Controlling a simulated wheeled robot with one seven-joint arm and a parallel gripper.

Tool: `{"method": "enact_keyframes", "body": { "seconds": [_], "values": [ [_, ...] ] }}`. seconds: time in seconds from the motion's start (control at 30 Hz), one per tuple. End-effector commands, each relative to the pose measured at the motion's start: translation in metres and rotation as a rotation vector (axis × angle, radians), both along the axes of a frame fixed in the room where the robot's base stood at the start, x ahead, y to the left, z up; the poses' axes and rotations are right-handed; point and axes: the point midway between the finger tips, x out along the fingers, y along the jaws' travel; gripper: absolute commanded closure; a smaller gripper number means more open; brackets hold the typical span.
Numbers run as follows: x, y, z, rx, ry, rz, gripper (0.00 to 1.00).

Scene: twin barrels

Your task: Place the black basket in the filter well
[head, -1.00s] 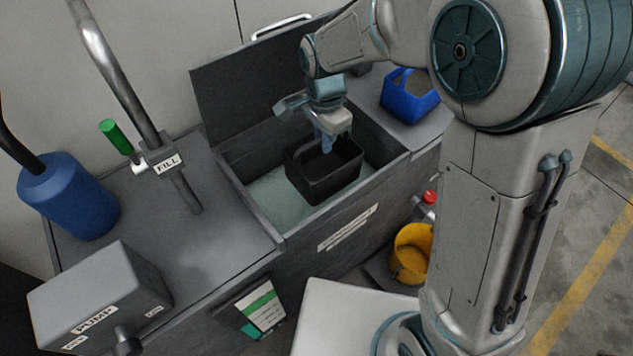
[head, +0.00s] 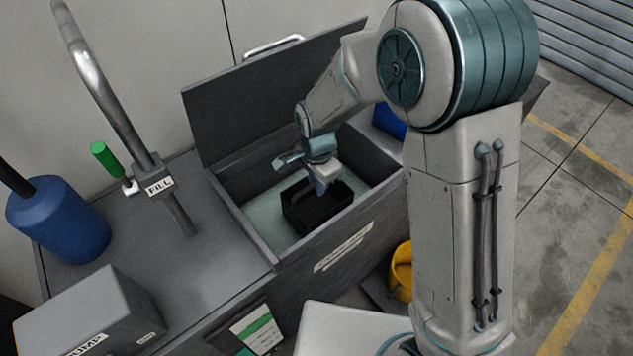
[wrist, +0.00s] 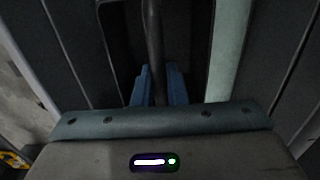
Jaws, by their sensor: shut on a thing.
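The black basket (head: 310,208) is inside the filter well (head: 262,221), the open-lidded grey box with a pale floor. It sits low in the well, towards its right side; whether its base touches the floor I cannot tell. My gripper (head: 322,187) is above the basket, reaching down into the well. In the wrist view my gripper's blue fingers (wrist: 159,88) are shut on the basket's dark handle (wrist: 153,40), which runs between them. The basket's dark interior and rim show beyond the fingers. My gripper hides part of the basket's right side in the head view.
The well's raised lid (head: 270,95) stands behind. Left are the fill pipe (head: 115,105), green-handled valve (head: 107,160), blue cylinder (head: 58,222) and pump box (head: 92,315). A blue container (head: 388,122) is partly hidden behind my arm. A yellow bucket (head: 401,272) is below right.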

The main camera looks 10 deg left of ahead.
Motion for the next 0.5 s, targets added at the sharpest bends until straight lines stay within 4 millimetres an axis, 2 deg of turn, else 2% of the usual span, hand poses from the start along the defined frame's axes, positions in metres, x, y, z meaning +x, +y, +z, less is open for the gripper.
{"method": "enact_keyframes", "body": {
  "seconds": [0.03, 0.07, 0.1, 0.13, 0.5],
  "values": [
    [0.0001, 0.0002, -0.0030, 0.000, 0.000, 0.000, 1.00],
    [-0.0001, 0.0001, -0.0024, 0.000, 0.000, 0.000, 0.82],
    [-0.0001, 0.0001, -0.0019, 0.000, 0.000, 0.000, 0.71],
    [-0.0001, 0.0001, -0.0018, 0.000, 0.000, 0.000, 0.66],
    [0.0001, -0.0002, 0.0039, 0.000, 0.000, 0.000, 0.66]
  ]
}}
